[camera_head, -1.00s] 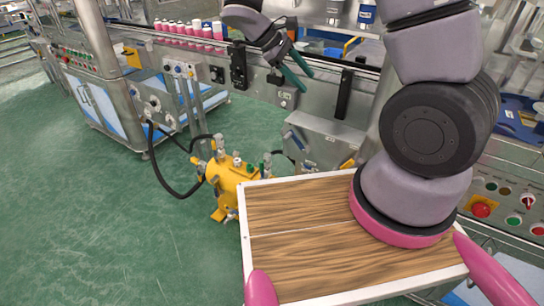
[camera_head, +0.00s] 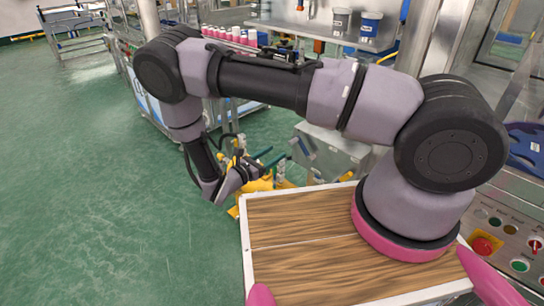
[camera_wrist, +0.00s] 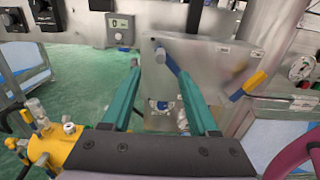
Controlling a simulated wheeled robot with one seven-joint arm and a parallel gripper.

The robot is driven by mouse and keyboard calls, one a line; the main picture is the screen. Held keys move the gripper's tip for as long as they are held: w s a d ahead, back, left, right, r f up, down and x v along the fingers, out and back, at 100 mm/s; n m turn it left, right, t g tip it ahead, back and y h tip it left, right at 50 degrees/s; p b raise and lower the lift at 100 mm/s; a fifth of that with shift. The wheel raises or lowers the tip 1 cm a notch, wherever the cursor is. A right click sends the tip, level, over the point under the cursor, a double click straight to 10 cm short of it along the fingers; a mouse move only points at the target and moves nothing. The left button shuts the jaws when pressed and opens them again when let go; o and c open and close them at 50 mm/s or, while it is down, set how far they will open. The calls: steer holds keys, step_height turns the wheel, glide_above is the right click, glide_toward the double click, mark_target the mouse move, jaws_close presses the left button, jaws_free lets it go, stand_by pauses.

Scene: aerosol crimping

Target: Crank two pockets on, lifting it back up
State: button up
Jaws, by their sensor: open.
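My gripper (camera_head: 268,157) is low at the left of my wooden deck, in front of a grey metal box. In the wrist view its two green fingers (camera_wrist: 158,68) are spread apart with nothing between them. A blue lever with a grey round end (camera_wrist: 170,60) sticks out from the box face, just beyond the right fingertip; I cannot tell whether they touch. A second lever, blue with a yellow end (camera_wrist: 254,82), slants up at the box's right side. I cannot tell which is the crank. The pockets are not clearly visible.
The grey box (camera_head: 330,145) stands below the conveyor line. A yellow tank with fittings and hoses (camera_wrist: 62,145) is close at my gripper's left. Pink-and-white cans (camera_head: 232,36) stand on the conveyor. A button panel (camera_head: 510,245) is at right. Green floor at left is clear.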

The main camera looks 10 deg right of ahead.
mark_target(289, 144)
steer(key=shift+x, duration=4.35)
jaws_close()
